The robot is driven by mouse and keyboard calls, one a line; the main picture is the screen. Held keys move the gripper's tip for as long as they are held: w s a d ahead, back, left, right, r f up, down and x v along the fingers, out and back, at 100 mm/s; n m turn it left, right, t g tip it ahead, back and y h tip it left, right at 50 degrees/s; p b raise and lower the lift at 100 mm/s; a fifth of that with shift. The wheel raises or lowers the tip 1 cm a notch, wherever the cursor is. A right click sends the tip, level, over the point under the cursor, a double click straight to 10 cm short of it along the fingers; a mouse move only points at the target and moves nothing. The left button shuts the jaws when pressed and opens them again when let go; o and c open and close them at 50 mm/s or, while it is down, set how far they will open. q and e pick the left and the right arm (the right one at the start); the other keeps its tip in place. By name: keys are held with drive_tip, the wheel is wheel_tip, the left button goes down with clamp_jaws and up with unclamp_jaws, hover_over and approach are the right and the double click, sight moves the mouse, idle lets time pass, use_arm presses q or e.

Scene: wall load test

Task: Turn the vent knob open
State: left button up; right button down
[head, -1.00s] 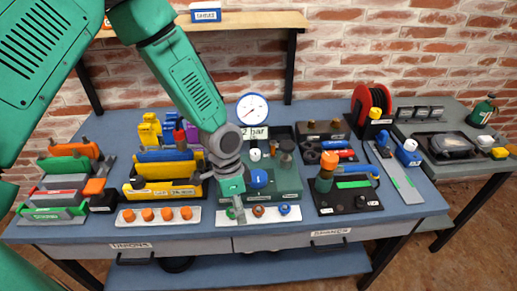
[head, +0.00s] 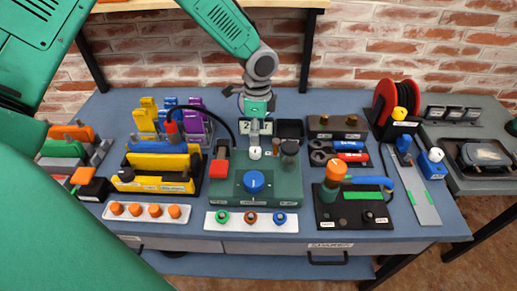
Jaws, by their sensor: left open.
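A green test unit (head: 285,203) stands in the middle of the bench. On it are a large blue knob (head: 254,181), a small white knob (head: 255,153) behind it, and a dark cylinder (head: 290,150) to the right. I cannot read which knob is marked as the vent. My left gripper (head: 255,134) points down just behind and above the white knob. It is open, and I cannot tell whether its fingertips touch anything. It partly covers a pressure label (head: 244,126). My right gripper is not in view.
A white strip (head: 236,222) with small coloured knobs lies in front. An orange-topped valve (head: 333,168) stands to the right, and yellow blocks (head: 160,165) to the left.

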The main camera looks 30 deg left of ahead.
sight(256, 149)
use_arm(q)
drive_tip(key=f, duration=0.2)
drive_tip(key=a+f, duration=0.1)
drive_tip(key=f, duration=0.4)
drive_tip(key=shift+a+f, duration=0.3)
drive_tip(key=shift+d+f, duration=0.1)
drive_tip(key=shift+f, duration=0.15)
drive_tip(key=shift+w+d, duration=0.1)
drive_tip(key=shift+d, duration=0.45)
drive_tip(key=shift+c, duration=0.8)
drive_tip(key=c, duration=1)
drive_tip(key=shift+a, duration=0.25)
